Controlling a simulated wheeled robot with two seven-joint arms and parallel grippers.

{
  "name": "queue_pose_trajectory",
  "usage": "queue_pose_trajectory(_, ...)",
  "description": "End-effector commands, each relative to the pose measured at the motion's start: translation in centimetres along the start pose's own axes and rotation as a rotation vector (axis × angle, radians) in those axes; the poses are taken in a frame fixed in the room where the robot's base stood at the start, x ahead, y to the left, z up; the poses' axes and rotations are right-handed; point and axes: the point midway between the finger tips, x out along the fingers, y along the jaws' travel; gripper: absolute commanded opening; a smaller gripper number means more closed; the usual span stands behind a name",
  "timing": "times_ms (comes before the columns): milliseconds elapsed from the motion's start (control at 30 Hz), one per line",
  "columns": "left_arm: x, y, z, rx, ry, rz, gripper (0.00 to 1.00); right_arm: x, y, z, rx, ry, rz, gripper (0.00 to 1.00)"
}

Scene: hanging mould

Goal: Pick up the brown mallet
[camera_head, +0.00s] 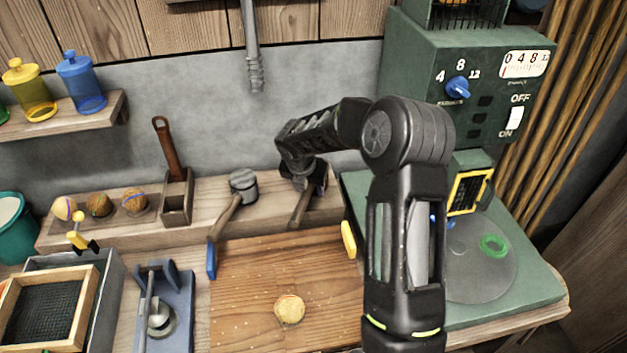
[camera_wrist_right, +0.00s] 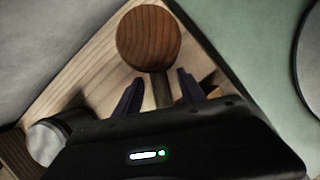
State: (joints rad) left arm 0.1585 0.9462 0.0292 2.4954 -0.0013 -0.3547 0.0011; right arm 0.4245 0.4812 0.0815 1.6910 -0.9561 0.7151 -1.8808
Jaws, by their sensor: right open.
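The brown mallet lies on the wooden ledge. In the wrist view its round dark-wood head (camera_wrist_right: 148,38) is beyond the fingers, and its handle (camera_wrist_right: 161,92) runs back between them. In the head view its handle (camera_head: 299,209) sticks out below my right gripper, and its head is mostly hidden. My right gripper (camera_head: 304,182) is right over the mallet; in the wrist view the two fingers (camera_wrist_right: 158,92) stand open on either side of the handle, with gaps visible. My left gripper is not in view.
A grey-headed mallet (camera_head: 243,184) lies on the ledge to the left. A wooden holder (camera_head: 176,203) with a brown handle stands further left. A green machine (camera_head: 455,90) stands right. A round tan piece (camera_head: 289,309) lies on the wooden board (camera_head: 240,320) in front.

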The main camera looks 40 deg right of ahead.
Motion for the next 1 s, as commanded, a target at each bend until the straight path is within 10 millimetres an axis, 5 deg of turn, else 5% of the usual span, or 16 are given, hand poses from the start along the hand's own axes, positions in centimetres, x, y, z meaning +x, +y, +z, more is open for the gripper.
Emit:
queue_pose_trajectory(633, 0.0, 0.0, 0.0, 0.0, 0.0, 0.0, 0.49, -0.01, 0.0, 0.0, 0.0, 0.0, 0.0, 0.01)
queue_pose_trajectory(1000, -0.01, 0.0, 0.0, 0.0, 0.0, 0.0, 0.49, -0.08, 0.04, 0.09, 0.0, -0.002, 0.001, 0.0)
